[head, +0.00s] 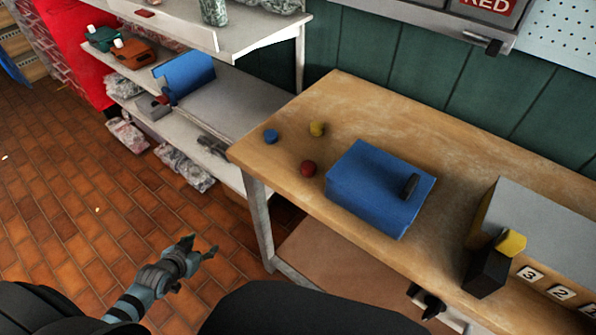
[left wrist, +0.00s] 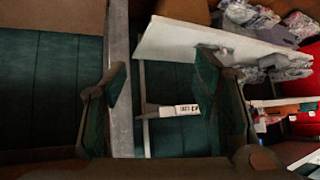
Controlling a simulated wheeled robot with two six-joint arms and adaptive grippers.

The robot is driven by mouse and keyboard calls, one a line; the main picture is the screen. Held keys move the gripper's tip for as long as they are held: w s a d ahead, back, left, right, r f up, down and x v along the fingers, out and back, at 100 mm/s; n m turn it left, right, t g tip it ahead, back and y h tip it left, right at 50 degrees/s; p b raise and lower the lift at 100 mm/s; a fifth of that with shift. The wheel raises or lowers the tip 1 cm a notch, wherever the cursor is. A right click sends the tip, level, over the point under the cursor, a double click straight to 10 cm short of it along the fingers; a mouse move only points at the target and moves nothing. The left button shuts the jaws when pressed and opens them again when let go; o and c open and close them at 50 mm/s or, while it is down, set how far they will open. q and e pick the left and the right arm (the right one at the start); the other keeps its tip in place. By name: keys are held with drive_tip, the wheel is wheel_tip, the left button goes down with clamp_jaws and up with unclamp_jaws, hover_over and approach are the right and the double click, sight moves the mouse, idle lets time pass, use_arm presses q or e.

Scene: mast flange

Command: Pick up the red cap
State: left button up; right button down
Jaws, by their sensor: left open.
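The red cap (head: 308,168) is a small round piece on the wooden workbench, near its front left edge, left of a blue box. My left gripper (head: 200,246) is low over the tiled floor, left of the bench and well apart from the cap. In the left wrist view its two fingers (left wrist: 162,88) are spread with nothing held between them. The red cap does not show in that view. I cannot make out my right gripper.
A blue cap (head: 271,136) and a yellow cap (head: 317,129) lie near the red one. The blue box (head: 365,190) has a dark handle. A grey unit (head: 545,222) with numbered labels stands at right. The bench's edge (head: 285,186) lies between my left gripper and the caps.

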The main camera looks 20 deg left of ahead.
use_arm(q)
drive_tip(key=w+d+r+m+t+h, duration=0.1)
drive_tip(key=w+d+r, duration=0.15)
drive_tip(key=r, duration=0.35)
drive_tip(key=w+d+r+m+t+h, duration=0.1)
drive_tip(key=w+r, duration=0.3)
drive_tip(key=r, duration=0.2)
drive_tip(key=d+r+m+t+h+b, duration=0.1)
drive_tip(key=d+r+m+h, duration=0.15)
drive_tip(key=d+r, duration=0.45)
drive_tip(key=m+h, duration=0.2)
drive_tip(key=h, duration=0.2)
approach(307, 166)
drive_tip(key=s+a, duration=0.4)
drive_tip(key=s, duration=0.1)
drive_tip(key=b+x, duration=0.1)
drive_tip(key=x, duration=0.3)
drive_tip(key=r+b+x, duration=0.1)
drive_tip(key=b+x, duration=0.1)
drive_tip(key=x, duration=0.3)
drive_tip(key=d+b+x, duration=0.1)
drive_tip(key=x, duration=0.4)
drive_tip(key=shift+w+d+r, duration=0.1)
drive_tip(key=shift+w+r, duration=0.1)
drive_tip(key=shift+r, duration=0.15)
drive_tip(key=c, duration=1)
